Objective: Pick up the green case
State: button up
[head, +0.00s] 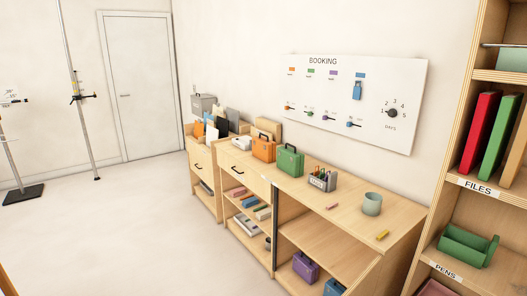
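The green case (290,164) stands upright on top of the wooden counter (335,212), its handle up. An orange case (263,151) stands just to its left, and a grey holder (321,181) with pens or tools is just to its right. The green case looks unobstructed from the front. My gripper is not in view.
A purple case (305,266) and a blue case (334,288) sit on a lower shelf. A tall shelf (458,215) stands at right. The floor (130,230) in front is clear.

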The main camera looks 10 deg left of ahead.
aim_at(289, 160)
jog(key=i+j+u, duration=0.1)
jog(key=j+u, duration=0.15)
jog(key=j, duration=0.2)
jog(key=i+j+u, duration=0.25)
jog(key=j, duration=0.2)
jog(key=j+u, duration=0.25)
jog(key=j, duration=0.2)
jog(key=i+j+u, duration=0.45)
jog(key=j, duration=0.25)
jog(key=i+z, duration=0.5)
jog(key=i+j+z, duration=0.15)
jog(key=i+z, duration=0.3)
jog(key=i+j+z, duration=1.3)
jog(key=j+z, duration=0.2)
jog(key=i+j+z, duration=0.4)
jog(key=j+z, duration=0.15)
jog(key=i+j+z, duration=0.15)
jog(key=j+z, duration=0.15)
jog(key=j, duration=0.2)
jog(key=i+j+z, duration=0.1)
jog(key=j+z, duration=0.5)
jog(key=j, duration=0.2)
jog(key=i+l, duration=0.1)
jog(key=i, duration=0.15)
jog(key=u, duration=0.05)
